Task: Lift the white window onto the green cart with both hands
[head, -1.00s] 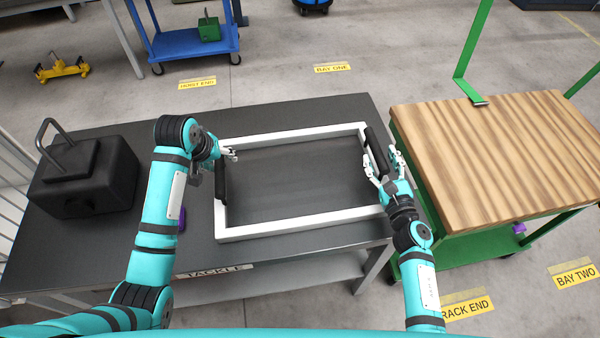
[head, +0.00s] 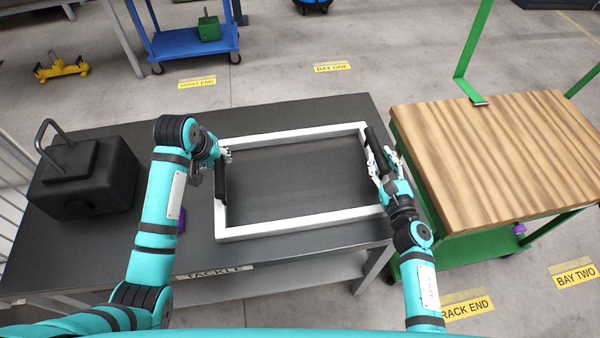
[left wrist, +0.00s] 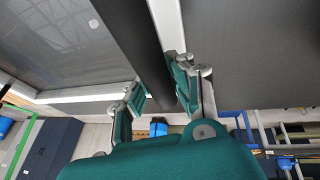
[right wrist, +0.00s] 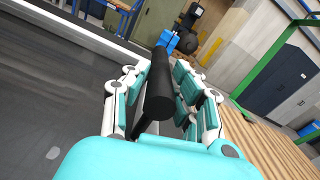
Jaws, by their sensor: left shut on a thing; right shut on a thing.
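The white window (head: 290,225) is a rectangular frame lying flat on the dark table, with a black handle on its left side and another on its right. My left gripper (head: 222,157) is shut on the left black handle (head: 221,185); the left wrist view shows its fingers (left wrist: 160,95) on either side of the dark bar. My right gripper (head: 380,165) is shut on the right black handle (head: 376,145), which also shows between the fingers in the right wrist view (right wrist: 159,90). The green cart (head: 455,245) with a wooden top (head: 490,150) stands just right of the table.
A black weight with a loop handle (head: 85,175) sits at the table's left end. A purple thing (head: 181,220) lies near my left arm. A green post (head: 472,50) rises from the cart's far side. The cart's top is clear. A blue cart (head: 190,45) stands behind.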

